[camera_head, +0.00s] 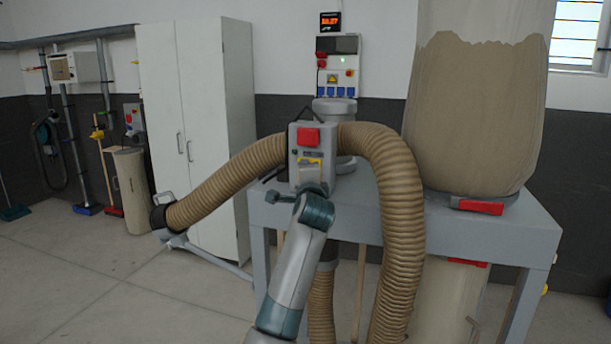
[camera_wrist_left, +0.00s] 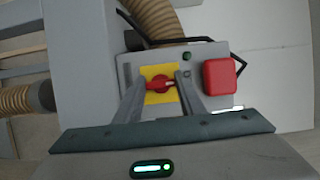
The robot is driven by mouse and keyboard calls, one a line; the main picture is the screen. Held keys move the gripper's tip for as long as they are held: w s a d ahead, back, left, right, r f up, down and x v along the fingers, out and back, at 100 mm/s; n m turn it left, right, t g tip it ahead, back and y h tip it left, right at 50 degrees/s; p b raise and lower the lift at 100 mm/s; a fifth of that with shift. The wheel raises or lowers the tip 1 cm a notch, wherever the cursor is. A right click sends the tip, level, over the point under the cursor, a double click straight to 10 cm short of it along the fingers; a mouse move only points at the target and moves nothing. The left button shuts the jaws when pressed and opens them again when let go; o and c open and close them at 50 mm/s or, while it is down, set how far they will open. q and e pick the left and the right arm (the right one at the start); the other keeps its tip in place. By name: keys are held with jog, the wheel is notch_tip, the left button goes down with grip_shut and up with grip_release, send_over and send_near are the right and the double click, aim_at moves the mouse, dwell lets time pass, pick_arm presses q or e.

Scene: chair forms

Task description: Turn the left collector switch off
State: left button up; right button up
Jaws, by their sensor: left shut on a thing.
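A grey switch box (camera_head: 293,172) stands on the collector's table, between two thick hoses. It has a square red button (camera_head: 308,138) and a yellow plate (camera_head: 310,161) below it. In the left wrist view, a red rotary switch (camera_wrist_left: 161,85) sits on the yellow plate, with a small pale mark on its right side. My left gripper (camera_wrist_left: 161,84) has its two fingers on either side of this switch and is shut on it. In the head view the arm rises from the bottom centre and partly hides the box's lower front. My right gripper is not in view.
A beige ribbed hose (camera_head: 396,190) arches right of the box; another runs left. The grey table (camera_head: 480,238) carries a large dust bag (camera_head: 470,110). A wall socket panel (camera_head: 338,70) is behind. A white cabinet (camera_head: 190,110) stands left. The left floor is mostly clear.

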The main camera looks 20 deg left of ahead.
pick_arm(q)
jog(key=o, duration=1)
jog(key=shift+o, duration=0.2)
jog(key=shift+s, duration=0.15)
jog(key=b+v, duration=0.6)
jog(key=v, duration=1.1)
